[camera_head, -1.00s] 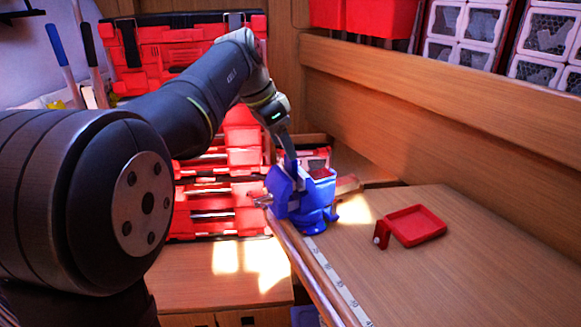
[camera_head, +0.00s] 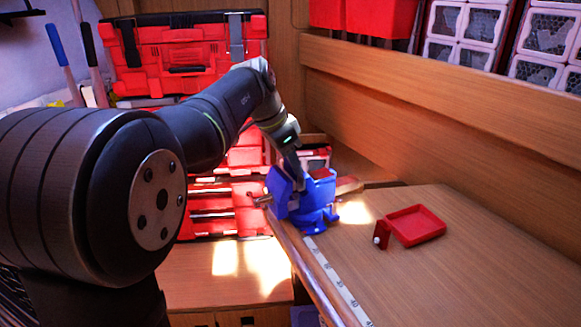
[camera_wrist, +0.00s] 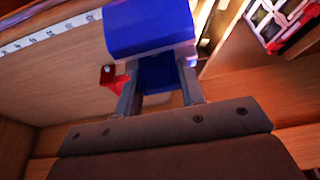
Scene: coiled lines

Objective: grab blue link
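A blue vise-like body (camera_head: 312,208) is fixed at the bench's left edge in the head view. No separate blue link can be told apart from it there. My gripper (camera_head: 297,180) points down into the top of this blue body, and its fingertips are mostly hidden there. In the wrist view my gripper (camera_wrist: 160,82) has its two fingers spread apart. A large blue block (camera_wrist: 150,30) lies just beyond the fingertips, and a darker blue part (camera_wrist: 158,72) shows between the fingers. I cannot tell whether the fingers touch it.
A red tray (camera_head: 416,226) and a small red piece (camera_head: 381,234) lie on the wooden bench (camera_head: 470,270). A measuring strip (camera_head: 340,282) runs along its edge. Red toolboxes (camera_head: 190,50) stand behind. A wooden wall (camera_head: 440,100) bounds the right. The bench front is clear.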

